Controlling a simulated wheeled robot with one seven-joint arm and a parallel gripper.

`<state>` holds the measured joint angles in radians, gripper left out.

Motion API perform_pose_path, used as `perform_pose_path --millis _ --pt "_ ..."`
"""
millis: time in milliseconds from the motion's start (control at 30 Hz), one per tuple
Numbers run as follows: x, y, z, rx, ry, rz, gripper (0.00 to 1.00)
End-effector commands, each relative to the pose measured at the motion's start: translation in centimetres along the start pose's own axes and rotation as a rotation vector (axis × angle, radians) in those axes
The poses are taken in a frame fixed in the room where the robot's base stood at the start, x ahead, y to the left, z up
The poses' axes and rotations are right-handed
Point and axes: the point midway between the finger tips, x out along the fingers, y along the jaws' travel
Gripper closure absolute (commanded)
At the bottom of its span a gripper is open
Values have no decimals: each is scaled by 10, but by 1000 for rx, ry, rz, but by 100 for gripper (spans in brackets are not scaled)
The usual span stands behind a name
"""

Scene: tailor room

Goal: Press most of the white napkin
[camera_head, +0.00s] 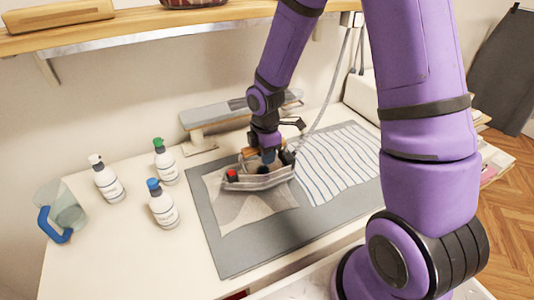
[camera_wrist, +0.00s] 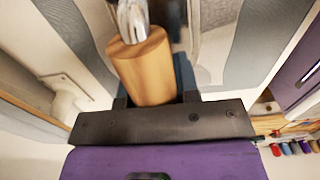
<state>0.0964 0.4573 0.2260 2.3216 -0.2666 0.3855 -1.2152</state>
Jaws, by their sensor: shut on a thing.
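The napkin (camera_head: 248,211) lies on the grey mat and looks off-white to beige. An iron (camera_head: 262,181) with a grey body, a red part at its left end and a wooden handle (camera_wrist: 143,70) sits over the napkin's upper right part and hides it there. I cannot tell whether its sole touches the cloth. My gripper (camera_head: 268,154) is shut on the iron's wooden handle from above. The wrist view shows the handle close up between my fingers, with a metal hose fitting at its end.
The grey mat (camera_head: 240,258) lies on a white table (camera_head: 120,245). A striped cloth (camera_head: 338,168) lies right of the napkin. A small ironing board (camera_head: 207,117) stands behind. Several bottles (camera_head: 163,204) and a blue-handled jug (camera_head: 65,213) stand left. A hose (camera_head: 326,103) runs up from the iron.

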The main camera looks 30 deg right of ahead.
Motion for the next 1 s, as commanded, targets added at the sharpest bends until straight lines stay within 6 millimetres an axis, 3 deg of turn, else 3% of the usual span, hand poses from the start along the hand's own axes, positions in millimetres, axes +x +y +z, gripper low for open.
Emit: perform_pose_path --millis 1000 --pt "9 1 0 -2 0 3 100"
